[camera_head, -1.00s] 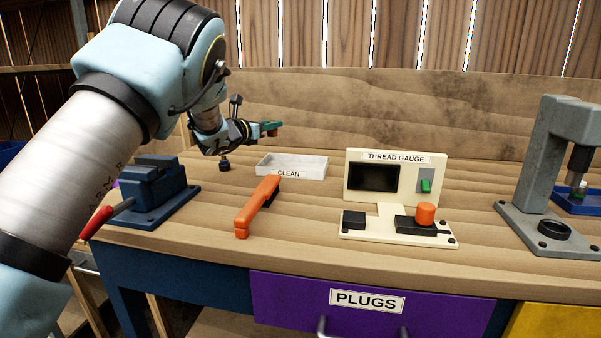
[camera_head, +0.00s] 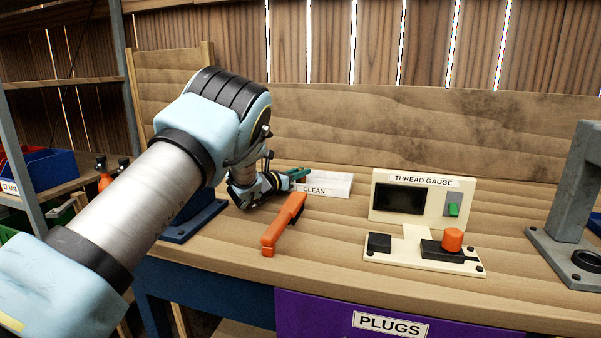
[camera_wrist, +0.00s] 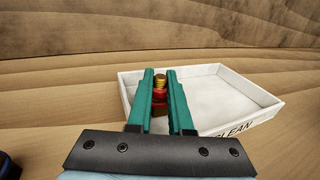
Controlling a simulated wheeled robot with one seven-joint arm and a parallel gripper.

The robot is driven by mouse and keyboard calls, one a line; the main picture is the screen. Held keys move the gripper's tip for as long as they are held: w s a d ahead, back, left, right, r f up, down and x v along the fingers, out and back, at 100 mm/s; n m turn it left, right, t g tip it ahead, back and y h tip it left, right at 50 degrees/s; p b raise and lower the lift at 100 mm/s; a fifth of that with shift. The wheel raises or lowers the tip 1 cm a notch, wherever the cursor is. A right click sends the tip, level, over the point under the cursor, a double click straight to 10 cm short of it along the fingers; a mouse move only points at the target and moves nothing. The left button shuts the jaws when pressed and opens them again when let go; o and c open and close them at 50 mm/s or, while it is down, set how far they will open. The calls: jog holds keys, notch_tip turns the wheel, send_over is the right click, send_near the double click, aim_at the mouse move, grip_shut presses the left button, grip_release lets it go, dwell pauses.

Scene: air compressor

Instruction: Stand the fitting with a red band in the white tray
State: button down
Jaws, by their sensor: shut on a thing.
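The white tray (camera_head: 338,186), labelled CLEAN, lies on the bench; it also shows in the wrist view (camera_wrist: 243,84). My gripper (camera_head: 298,174) is low at the tray's left side, with its green fingers reaching over that end. In the wrist view my gripper (camera_wrist: 161,73) is shut on the fitting with a red band (camera_wrist: 160,94). The fitting has a brass-coloured top, a red band below it and a darker lower part. It looks upright, near the tray's left wall. Its lower end is partly hidden by the fingers, and I cannot tell whether it touches the tray floor.
An orange-handled tool (camera_head: 284,224) lies just in front of the tray. The cream thread gauge (camera_head: 422,205) stands to the right. A blue vise (camera_head: 190,222) is partly hidden behind my arm. A grey press (camera_head: 575,205) stands at far right. The visible tray floor is empty on the right.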

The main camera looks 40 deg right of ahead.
jog(key=shift+f+b, duration=0.2)
jog(key=shift+b, duration=0.1)
jog(key=c, duration=0.8)
grip_release()
jog(key=shift+r, duration=0.1)
jog(key=shift+c, duration=0.2)
jog(key=shift+r+p, duration=0.15)
jog(key=shift+p, duration=0.15)
jog(key=shift+a, duration=0.25)
jog(key=a+b, duration=0.1)
jog(key=a, duration=0.2)
jog(key=s+a+b, duration=0.1)
jog(key=a, duration=0.3)
jog(key=shift+s+r, duration=0.15)
jog(key=shift+s, duration=0.05)
jog(key=shift+d, duration=0.1)
